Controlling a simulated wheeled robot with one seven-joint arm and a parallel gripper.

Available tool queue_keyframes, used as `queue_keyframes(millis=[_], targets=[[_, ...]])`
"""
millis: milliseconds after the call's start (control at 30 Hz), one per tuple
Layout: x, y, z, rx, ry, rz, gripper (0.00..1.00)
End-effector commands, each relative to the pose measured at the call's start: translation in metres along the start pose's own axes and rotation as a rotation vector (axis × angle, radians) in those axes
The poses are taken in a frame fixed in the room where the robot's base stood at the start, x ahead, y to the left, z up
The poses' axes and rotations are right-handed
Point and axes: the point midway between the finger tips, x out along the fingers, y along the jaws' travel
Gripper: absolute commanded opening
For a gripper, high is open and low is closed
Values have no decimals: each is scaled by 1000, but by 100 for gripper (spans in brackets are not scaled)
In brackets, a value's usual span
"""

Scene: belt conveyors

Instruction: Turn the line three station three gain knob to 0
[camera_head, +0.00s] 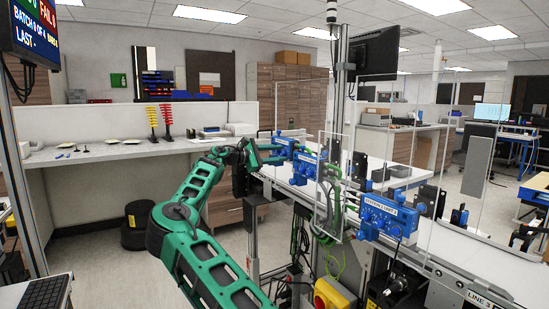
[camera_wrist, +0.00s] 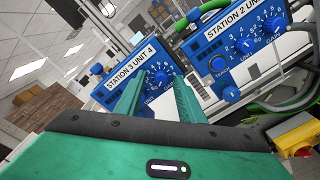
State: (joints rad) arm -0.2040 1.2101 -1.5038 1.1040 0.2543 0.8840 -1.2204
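The blue box labelled "STATION 3 UNIT 4" (camera_wrist: 113,88) fills the left middle of the wrist view, tilted in the picture. A numbered white dial (camera_wrist: 161,76) is on its face. My gripper (camera_wrist: 156,88) points at this box, its two green fingers apart, one on each side of the lower dial area. The fingers hide much of the lower face, so I cannot tell whether they touch a knob. The gain knob's setting is not readable. In the head view my gripper (camera_head: 256,153) is beside the far blue box (camera_head: 283,147) on the line.
The "STATION 2" box (camera_wrist: 248,45) with several blue knobs is at the right in the wrist view. Nearer blue boxes (camera_head: 388,215) stand along the conveyor in the head view. Clear panels (camera_head: 332,180) and a yellow box (camera_head: 330,295) are close. The left floor has free room.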

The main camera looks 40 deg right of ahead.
Motion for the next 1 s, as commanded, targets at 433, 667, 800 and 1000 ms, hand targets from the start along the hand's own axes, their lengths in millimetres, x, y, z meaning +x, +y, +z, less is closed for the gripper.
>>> queue_keyframes(millis=[433, 667, 800, 1000], targets=[[-61, 0, -2, -1, 0, 2, 35], [-96, 1, -3, -2, 1, 2, 35], [-105, 1, -2, -1, 0, 1, 35], [-108, 1, -2, -1, 0, 1, 35]])
